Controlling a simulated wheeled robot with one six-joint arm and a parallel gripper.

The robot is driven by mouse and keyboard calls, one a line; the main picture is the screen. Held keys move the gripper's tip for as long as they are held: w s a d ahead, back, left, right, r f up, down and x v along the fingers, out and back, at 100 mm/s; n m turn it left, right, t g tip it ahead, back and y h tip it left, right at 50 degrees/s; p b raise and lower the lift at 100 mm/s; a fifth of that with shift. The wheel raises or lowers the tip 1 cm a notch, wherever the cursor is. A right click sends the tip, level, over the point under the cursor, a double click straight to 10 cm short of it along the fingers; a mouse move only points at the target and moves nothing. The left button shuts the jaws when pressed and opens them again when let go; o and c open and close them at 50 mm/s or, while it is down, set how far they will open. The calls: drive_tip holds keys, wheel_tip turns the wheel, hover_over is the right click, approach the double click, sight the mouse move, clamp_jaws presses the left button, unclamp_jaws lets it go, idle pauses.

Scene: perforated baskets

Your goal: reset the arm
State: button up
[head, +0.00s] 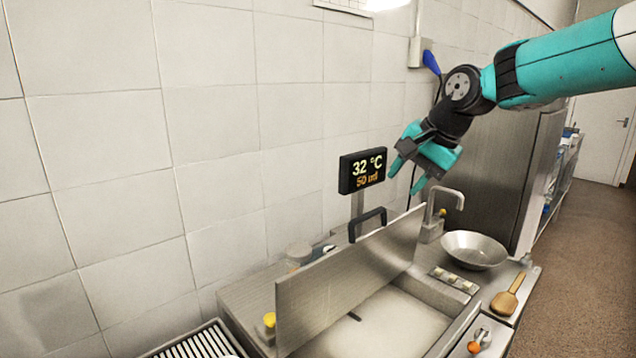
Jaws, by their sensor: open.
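My gripper (405,180) shows in the head view, right of the middle, at the end of my teal and black arm. Its teal fingers point down and to the left. They are open, with nothing seen between them.
Below stands a steel basin (405,325) with an upright lid (345,285) that has a black handle. A faucet (445,192), a metal bowl (474,250) and a wooden paddle (507,297) are to the right. A tiled wall is behind; floor is open at far right.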

drive_tip(key=s+a+f+n+g+b, duration=0.1)
drive_tip(key=s+f+n, duration=0.2)
drive_tip(key=s, duration=0.8)
drive_tip(key=s+a+f+n+g+b, duration=0.1)
drive_tip(key=s+f+n, duration=0.3)
drive_tip(key=s, duration=0.7)
drive_tip(key=s+a+f+n+g+b, duration=0.1)
drive_tip(key=s+a+f+n+g, duration=0.1)
drive_tip(key=s+f+n, duration=0.2)
drive_tip(key=s+n, duration=0.3)
drive_tip(key=s, duration=0.4)
drive_tip(key=shift+s+a+n, duration=0.2)
drive_tip(key=shift+a+n, duration=0.1)
drive_tip(key=shift+a, duration=0.1)
